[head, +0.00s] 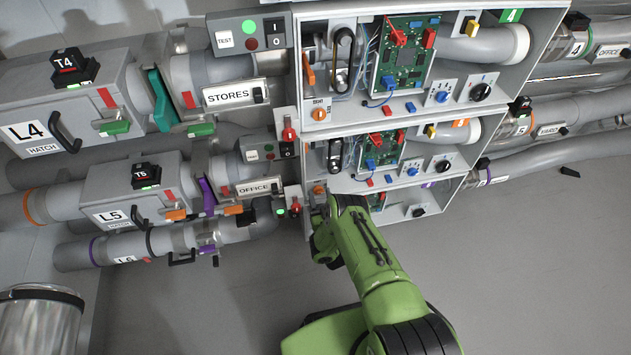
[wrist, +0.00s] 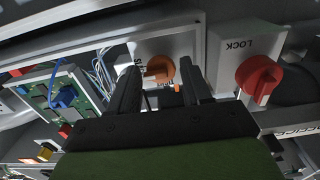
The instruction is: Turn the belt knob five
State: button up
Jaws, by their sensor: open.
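The belt knob five appears to be the orange knob (head: 319,188) at the lower left of the middle open box. In the wrist view the orange knob (wrist: 160,69) sits on a white plate whose lettering is partly covered. My gripper (head: 327,204) is at this knob, at the box's lower left corner. In the wrist view my gripper (wrist: 157,62) is open, with one black finger on each side of the knob. I cannot tell whether either finger touches it. The black belt (head: 335,156) shows above the knob in the box.
A red knob (wrist: 260,78) on a box marked LOCK stands close beside my right finger in the wrist view. A circuit board (head: 378,152) with cables and a panel of dials (head: 413,171) lie right of the knob. The upper box has a similar orange knob (head: 319,114).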

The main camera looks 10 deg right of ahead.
jog(key=shift+w, duration=0.1)
jog(key=shift+c, duration=0.5)
jog(key=c, duration=0.7)
jog(key=shift+r, duration=0.1)
